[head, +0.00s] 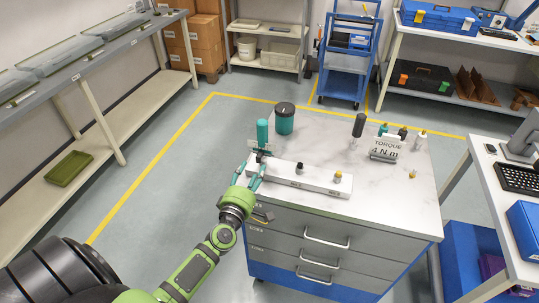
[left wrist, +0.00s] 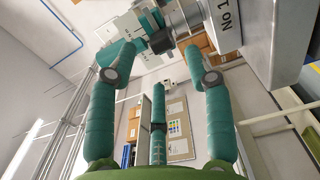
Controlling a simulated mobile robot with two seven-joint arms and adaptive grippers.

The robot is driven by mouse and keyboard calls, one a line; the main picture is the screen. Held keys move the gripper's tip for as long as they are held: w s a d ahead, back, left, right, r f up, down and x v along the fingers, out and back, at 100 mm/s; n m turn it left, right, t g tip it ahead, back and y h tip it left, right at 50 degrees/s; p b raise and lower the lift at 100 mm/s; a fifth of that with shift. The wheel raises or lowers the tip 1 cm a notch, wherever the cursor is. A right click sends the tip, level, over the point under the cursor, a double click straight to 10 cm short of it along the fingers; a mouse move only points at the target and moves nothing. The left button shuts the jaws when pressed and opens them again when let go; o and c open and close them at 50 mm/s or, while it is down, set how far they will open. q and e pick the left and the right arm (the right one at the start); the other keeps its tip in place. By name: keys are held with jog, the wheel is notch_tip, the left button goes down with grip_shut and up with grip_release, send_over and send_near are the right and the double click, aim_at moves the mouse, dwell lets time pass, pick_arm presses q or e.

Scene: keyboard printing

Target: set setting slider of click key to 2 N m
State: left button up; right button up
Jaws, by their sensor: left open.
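A click key with a teal handle (head: 262,133) stands upright at the left end of a light grey rack bar (head: 305,178) on the cabinet top. My left gripper (head: 256,172) is at that end of the bar, just below the handle. In the left wrist view its teal fingers (left wrist: 165,85) are spread, with nothing clearly held between them. The bar's underside, marked "No 1" (left wrist: 228,22), shows above the fingers, with a teal-grey part (left wrist: 132,45) beside the left fingertip. I cannot tell whether they touch. The setting slider and its scale are too small to read. My right gripper is out of view.
A sign (head: 386,148) reads "TORQUE 4 N m". A dark-lidded teal canister (head: 284,118) stands behind the key. A black-topped tool (head: 358,127) and several other upright tools stand near the sign. The cabinet top (head: 322,135) is clear in the middle.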

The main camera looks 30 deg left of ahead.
aim_at(258, 161)
pick_arm(q)
jog(key=x, duration=0.5)
jog(key=shift+w+a+f, duration=0.1)
jog(key=shift+w, duration=0.3)
jog(key=shift+s, duration=0.1)
grip_shut()
